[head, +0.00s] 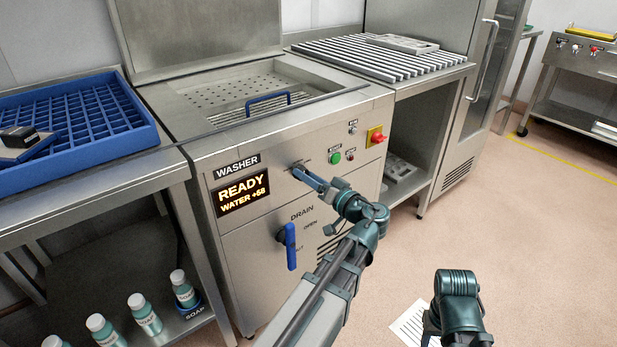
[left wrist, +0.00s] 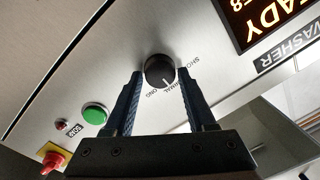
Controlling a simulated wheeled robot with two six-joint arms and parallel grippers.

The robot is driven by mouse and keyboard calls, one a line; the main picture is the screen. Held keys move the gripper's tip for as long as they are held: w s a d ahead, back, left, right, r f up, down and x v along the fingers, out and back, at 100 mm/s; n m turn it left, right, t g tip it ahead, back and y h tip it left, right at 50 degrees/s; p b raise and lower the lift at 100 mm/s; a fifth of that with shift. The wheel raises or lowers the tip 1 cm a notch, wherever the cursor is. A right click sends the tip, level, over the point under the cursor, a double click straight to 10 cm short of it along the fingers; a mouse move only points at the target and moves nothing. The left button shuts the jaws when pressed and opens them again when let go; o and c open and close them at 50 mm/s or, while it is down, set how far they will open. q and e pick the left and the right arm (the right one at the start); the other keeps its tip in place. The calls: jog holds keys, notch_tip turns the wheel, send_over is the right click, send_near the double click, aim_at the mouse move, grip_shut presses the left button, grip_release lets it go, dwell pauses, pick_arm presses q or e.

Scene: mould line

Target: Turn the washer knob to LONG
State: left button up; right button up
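The washer (head: 300,230) has a black round knob (left wrist: 160,71) on its front panel, clear in the left wrist view and mostly hidden behind my gripper in the head view. The left gripper also shows at the panel in the head view (head: 302,172). My right arm is at the bottom right; its fingers do not show.
A display (head: 242,194) reads READY, WATER +68. A green button (head: 334,158) and a red switch (head: 376,136) on yellow sit to the right of the knob. The blue drain handle (head: 290,246) hangs below. A blue rack (head: 75,125) stands left. Open floor lies right.

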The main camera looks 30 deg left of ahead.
pick_arm(q)
grip_shut()
jog(key=shift+m, duration=0.3)
jog(key=m, duration=0.4)
jog(key=m+b, duration=0.1)
jog(key=m, duration=0.4)
jog(key=shift+f+t, duration=0.2)
jog(key=shift+t, duration=0.1)
jog(key=shift+m, duration=0.4)
jog(key=shift+o, duration=2.1)
grip_release()
